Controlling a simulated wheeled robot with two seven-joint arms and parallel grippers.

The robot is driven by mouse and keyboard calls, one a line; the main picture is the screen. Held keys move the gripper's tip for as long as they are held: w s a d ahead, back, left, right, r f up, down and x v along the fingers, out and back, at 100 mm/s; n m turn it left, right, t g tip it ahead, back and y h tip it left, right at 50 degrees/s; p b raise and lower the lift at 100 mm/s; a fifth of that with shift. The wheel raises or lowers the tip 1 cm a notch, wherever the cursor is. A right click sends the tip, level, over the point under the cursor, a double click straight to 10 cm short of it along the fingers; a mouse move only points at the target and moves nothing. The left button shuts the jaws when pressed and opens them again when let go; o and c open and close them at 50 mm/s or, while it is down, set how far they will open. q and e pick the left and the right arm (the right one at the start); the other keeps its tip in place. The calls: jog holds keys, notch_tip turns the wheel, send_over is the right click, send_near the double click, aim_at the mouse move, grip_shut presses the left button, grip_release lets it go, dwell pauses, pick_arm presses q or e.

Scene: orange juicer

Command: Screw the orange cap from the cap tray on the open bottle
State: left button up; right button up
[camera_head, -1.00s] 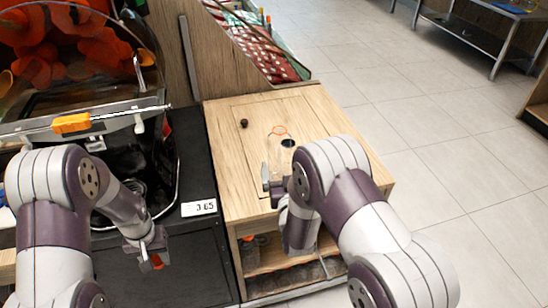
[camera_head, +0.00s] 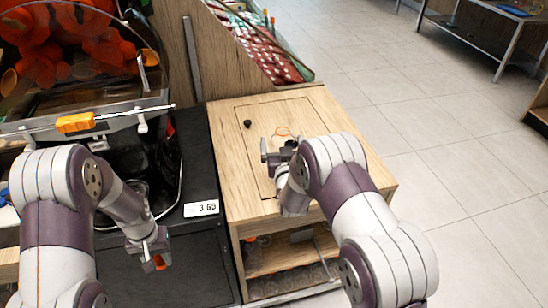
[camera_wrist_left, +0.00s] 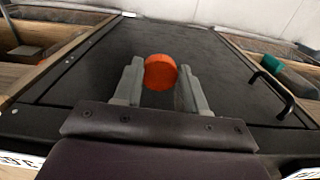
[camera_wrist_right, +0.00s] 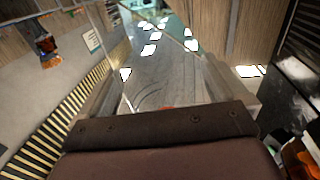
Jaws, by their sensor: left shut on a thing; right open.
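My left gripper (camera_head: 158,262) is shut on the orange cap (camera_wrist_left: 160,72), held between its fingertips in front of the black cabinet. The cap also shows as a small orange spot in the head view (camera_head: 159,261). The clear open bottle (camera_head: 283,133) stands on the wooden counter, with an orange ring near its top. My right gripper (camera_head: 277,151) is open at the bottle, its fingers near the bottle's sides. The right wrist view is filled by a clear, glassy surface (camera_wrist_right: 155,65) between the fingers; I cannot tell whether they touch it. My right arm hides the lower bottle.
The wooden counter (camera_head: 235,175) has a small dark knob (camera_head: 248,124) on its top. Shelves below hold several bottles. The juicer (camera_head: 75,75) with oranges stands at left, beside a price tag (camera_head: 201,208). Tiled floor lies open at right.

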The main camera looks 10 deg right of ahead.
jog(key=shift+w+d, duration=0.1)
jog(key=shift+w, duration=0.6)
jog(key=c, duration=1.1)
